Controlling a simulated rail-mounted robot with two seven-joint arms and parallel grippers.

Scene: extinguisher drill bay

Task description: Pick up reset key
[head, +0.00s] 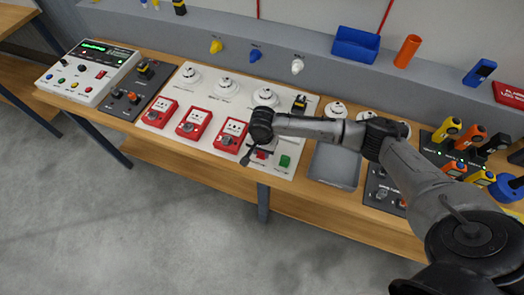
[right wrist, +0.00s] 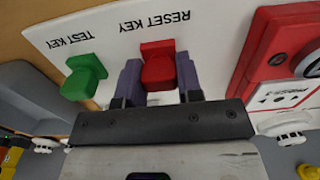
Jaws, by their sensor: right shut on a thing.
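The red reset key (right wrist: 158,70) stands on the white board at the printed words RESET KEY in the right wrist view. My right gripper (right wrist: 157,60) is shut on it, with one purple-grey finger on each side. In the head view the red key (head: 261,155) shows partly at the board's front edge, under my right gripper (head: 256,150). The green test key (right wrist: 85,77) stands beside it, clear of the fingers; it also shows in the head view (head: 285,161). My left gripper is not in view.
Several red call points (head: 230,136) stand on the white board (head: 205,88), left of the keys, with white detectors behind. A grey tray (head: 336,166) lies to the right. A control panel (head: 88,71) is at the far left. The floor in front is clear.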

